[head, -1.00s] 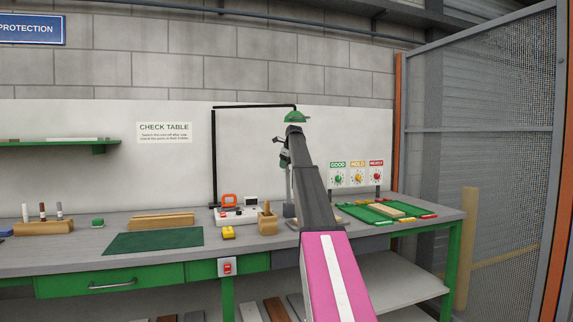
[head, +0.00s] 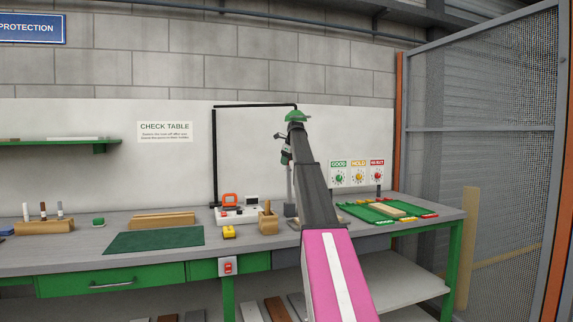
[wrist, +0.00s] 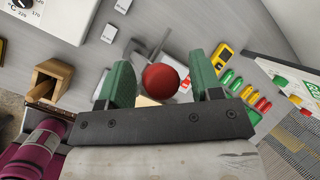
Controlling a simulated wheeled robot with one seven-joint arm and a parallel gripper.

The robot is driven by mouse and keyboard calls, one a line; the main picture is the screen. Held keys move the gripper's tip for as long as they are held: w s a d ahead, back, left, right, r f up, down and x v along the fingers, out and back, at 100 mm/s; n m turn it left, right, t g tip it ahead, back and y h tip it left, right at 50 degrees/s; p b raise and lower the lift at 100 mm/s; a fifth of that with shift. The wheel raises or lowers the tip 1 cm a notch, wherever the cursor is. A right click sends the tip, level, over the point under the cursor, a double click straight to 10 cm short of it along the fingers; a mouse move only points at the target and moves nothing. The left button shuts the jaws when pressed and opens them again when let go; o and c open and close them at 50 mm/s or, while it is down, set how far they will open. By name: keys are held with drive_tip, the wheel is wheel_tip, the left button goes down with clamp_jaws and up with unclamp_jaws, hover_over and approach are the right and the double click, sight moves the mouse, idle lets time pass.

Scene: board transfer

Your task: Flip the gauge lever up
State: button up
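The gauge lever's red ball knob (wrist: 160,82) is in the middle of the wrist view. My gripper (wrist: 160,84) is open, with one green finger on each side of the knob. There is a visible gap to the right finger, and the knob looks close to the left one. Whether it lies at fingertip depth I cannot tell. The grey gauge parts (wrist: 152,55) beyond the knob are blurred and partly hidden. In the head view my arm covers most of the gauge, and its grey base (head: 289,210) shows beside the arm.
A wooden holder (head: 268,220) and a yellow block (head: 229,232) stand left of the gauge. A green tray (head: 365,213) with a board is to the right. A green mat (head: 155,240) lies bare at left.

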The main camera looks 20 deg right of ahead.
drive_tip(key=v, duration=0.8)
drive_tip(key=shift+r, duration=0.15)
drive_tip(key=shift+s, duration=0.15)
